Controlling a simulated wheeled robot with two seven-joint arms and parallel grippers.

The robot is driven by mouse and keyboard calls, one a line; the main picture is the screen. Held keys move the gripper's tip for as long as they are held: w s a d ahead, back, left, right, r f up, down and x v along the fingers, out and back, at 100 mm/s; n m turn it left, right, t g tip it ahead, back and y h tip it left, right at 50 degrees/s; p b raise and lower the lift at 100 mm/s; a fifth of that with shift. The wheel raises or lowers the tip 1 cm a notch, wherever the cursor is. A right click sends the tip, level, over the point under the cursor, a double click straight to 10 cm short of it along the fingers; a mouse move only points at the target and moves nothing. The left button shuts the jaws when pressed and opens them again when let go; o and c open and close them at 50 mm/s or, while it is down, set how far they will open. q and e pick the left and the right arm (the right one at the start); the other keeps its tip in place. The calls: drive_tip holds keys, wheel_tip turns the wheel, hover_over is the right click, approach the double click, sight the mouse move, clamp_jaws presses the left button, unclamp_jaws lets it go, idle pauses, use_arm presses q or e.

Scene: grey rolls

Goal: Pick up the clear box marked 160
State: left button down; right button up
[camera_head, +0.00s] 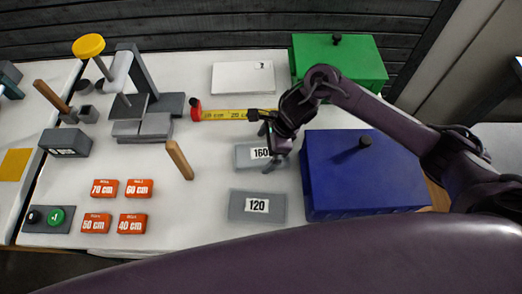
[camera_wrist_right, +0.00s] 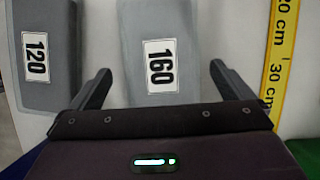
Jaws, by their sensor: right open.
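The box marked 160 (camera_head: 246,157) lies on the white table and looks grey and translucent, with a white label. In the right wrist view the 160 box (camera_wrist_right: 158,15) sits between my two open fingers. My right gripper (camera_head: 268,150) is open over the box and partly covers it in the head view; its fingertips also show in the right wrist view (camera_wrist_right: 161,72). I cannot tell whether the fingers touch the box. A similar box marked 120 (camera_head: 238,206) lies in front of it, and to its left in the right wrist view (camera_wrist_right: 62,55). My left gripper is not in view.
A blue box (camera_head: 345,185) stands close to the right and a green box (camera_head: 345,65) behind it. A yellow tape measure (camera_head: 225,115) lies behind the 160 box. A wooden stick (camera_head: 180,160) and orange blocks (camera_head: 138,188) are to the left.

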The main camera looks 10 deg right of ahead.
drive_tip(key=shift+x, duration=0.75)
drive_tip(key=shift+w, duration=0.1)
drive_tip(key=c, duration=0.6)
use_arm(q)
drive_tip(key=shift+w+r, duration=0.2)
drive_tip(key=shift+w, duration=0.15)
use_arm(e)
drive_tip(key=c, duration=0.4)
drive_tip(key=shift+r, duration=0.1)
drive_tip(key=shift+c, duration=0.2)
